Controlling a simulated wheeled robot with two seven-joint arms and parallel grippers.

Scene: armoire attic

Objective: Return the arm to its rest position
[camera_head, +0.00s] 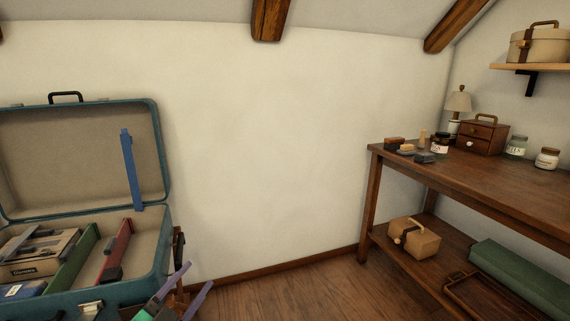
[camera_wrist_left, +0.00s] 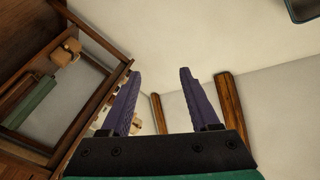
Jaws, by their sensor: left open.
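My left gripper (camera_head: 178,289) is low in the head view, just right of the open suitcase's front corner. Its two purple fingers are spread with nothing between them. In the left wrist view the same gripper (camera_wrist_left: 158,95) shows both fingers apart and empty, with the pale wall and ceiling beyond. The left arm itself is mostly out of the head view, below the bottom edge. My right gripper is in neither view.
An open teal suitcase (camera_head: 163,222) with several items stands at the left, close to my left gripper. A wooden workbench (camera_head: 480,184) with jars and boxes stands at the right. Floor (camera_head: 300,293) between them is clear.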

